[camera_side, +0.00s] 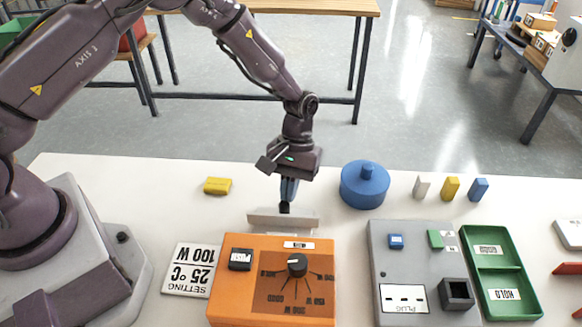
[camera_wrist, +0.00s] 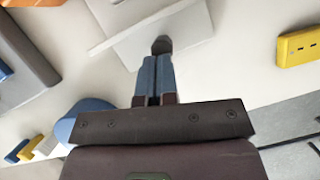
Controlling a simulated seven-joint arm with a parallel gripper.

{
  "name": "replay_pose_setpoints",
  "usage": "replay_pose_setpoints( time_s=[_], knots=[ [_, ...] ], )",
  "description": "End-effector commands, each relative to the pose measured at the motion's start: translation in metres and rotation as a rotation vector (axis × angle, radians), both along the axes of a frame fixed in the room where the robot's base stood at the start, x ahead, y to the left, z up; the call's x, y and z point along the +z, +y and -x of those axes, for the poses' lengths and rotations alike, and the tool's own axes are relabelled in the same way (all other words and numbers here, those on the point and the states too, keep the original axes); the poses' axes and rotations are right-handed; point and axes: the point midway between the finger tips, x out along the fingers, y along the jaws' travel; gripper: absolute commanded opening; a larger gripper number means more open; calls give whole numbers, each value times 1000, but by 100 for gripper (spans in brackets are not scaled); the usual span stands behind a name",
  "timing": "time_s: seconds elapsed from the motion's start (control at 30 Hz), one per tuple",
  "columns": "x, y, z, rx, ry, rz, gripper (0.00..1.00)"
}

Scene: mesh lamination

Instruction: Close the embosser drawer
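The orange embosser (camera_side: 272,285) stands at the front of the table, with a dial, a button and labels on top. Its drawer (camera_side: 283,220) sticks out from the back side; the pale front panel stands apart from the orange body with a light strip between. The panel also shows in the wrist view (camera_wrist: 185,32). My gripper (camera_side: 285,208) points down at the drawer panel's outer, far side. Its blue fingers (camera_wrist: 160,50) lie together with dark tips, and nothing shows between them. The tips overlap the panel in view; I cannot tell whether they touch it.
A blue round lidded container (camera_side: 364,187) stands right of my gripper, a yellow block (camera_side: 217,186) to the left. White, yellow and blue blocks (camera_side: 450,189) stand farther right. A grey panel box (camera_side: 415,262), a green tray (camera_side: 511,268) and a display plate (camera_side: 190,270) flank the embosser.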

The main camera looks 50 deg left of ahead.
Motion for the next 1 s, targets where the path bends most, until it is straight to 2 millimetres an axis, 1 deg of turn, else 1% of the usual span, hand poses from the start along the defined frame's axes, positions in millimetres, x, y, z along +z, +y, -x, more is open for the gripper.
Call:
replay_pose_setpoints(
  time_s=[0.03,0.1,0.2,0.33,0.6,0.77,0.87,0.97,1.0],
  knots=[
    [0,-10,11,-4,2,-1,0],
    [-1,-21,22,-3,2,-1,0],
    [-1,-31,32,-1,0,-2,0],
    [-1,-36,38,1,0,-2,0],
    [-2,-36,38,1,0,-3,0],
    [-2,-33,33,3,-1,-4,0],
    [-2,-26,21,5,-3,-3,0],
    [-2,-16,2,5,-5,-1,0],
    [6,-14,-3,3,-7,0,0]
  ],
)
